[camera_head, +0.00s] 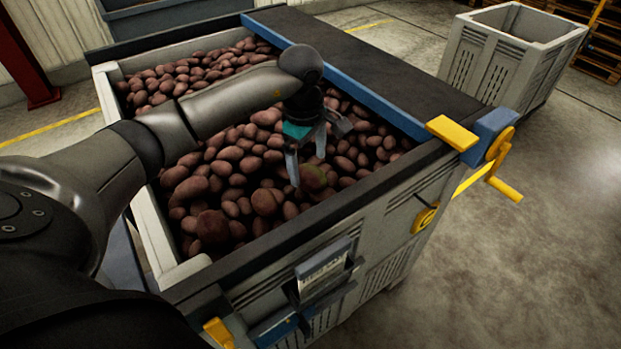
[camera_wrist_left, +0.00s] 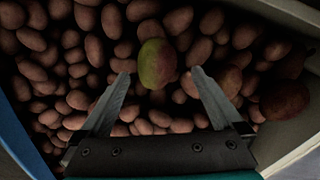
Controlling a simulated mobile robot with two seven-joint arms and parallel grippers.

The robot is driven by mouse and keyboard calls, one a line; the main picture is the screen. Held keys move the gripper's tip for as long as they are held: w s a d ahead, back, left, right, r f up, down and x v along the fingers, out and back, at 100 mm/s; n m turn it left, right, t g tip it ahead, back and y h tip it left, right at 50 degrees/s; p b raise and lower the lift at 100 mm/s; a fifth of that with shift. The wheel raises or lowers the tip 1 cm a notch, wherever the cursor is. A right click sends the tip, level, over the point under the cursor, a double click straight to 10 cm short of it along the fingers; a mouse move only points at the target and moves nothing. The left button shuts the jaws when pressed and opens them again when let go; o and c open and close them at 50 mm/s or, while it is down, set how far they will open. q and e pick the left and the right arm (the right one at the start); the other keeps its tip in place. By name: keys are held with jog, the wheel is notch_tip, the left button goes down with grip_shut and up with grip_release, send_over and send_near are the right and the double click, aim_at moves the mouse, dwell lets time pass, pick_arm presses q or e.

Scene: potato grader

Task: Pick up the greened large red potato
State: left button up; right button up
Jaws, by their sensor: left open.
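The greened large red potato (camera_wrist_left: 157,63) shows in the left wrist view, green on its left side and red-brown on its right. It lies on top of the heap of red potatoes. In the head view it shows partly behind a fingertip (camera_head: 313,178). My left gripper (camera_head: 306,164) hangs above the heap with its fingers spread and nothing between them. In the left wrist view the potato lies ahead of and between the two open fingertips (camera_wrist_left: 160,72), apart from both. My right gripper does not show in the head view.
The potatoes fill a grey crate (camera_head: 152,228) with raised walls. A dark belt with a blue edge (camera_head: 372,98) runs over it. Other large potatoes (camera_wrist_left: 285,100) lie near the crate wall. An empty grey crate (camera_head: 478,62) stands at the back right, with open floor in front.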

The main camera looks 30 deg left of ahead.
aim_at(310, 171)
pick_arm(q)
jog(key=f, duration=0.4)
jog(key=shift+w+f+b, duration=0.3)
jog(key=shift+w+b, duration=0.05)
jog(key=shift+w, duration=0.05)
jog(key=c, duration=1.5)
